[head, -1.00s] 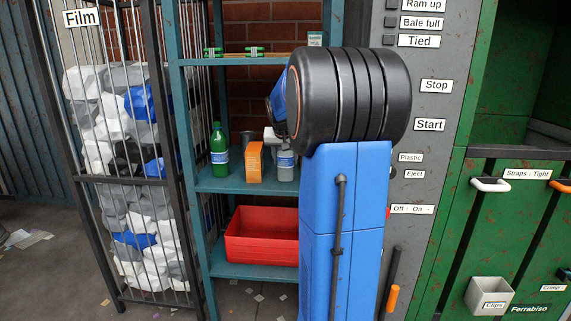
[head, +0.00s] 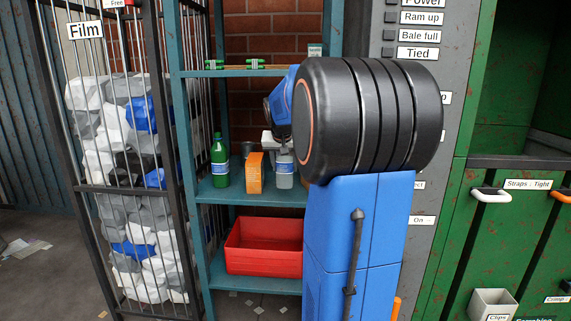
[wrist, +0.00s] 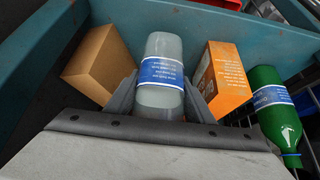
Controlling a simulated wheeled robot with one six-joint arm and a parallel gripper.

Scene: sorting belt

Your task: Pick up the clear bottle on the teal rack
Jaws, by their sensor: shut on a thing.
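The clear bottle (head: 284,172) with a blue label stands upright at the middle shelf of the teal rack (head: 215,194). In the wrist view the bottle (wrist: 163,75) is between the two grey fingers of my gripper (wrist: 160,104), which is shut on it. In the head view my gripper (head: 278,142) is at the bottle's upper part, and my arm hides the right side. I cannot tell whether the bottle's base touches the shelf.
An orange box (head: 255,173) stands close left of the bottle, then a green bottle (head: 219,162). A brown box (wrist: 98,64) is on the bottle's other side. A red bin (head: 263,262) sits on the shelf below. A film cage (head: 88,187) stands left.

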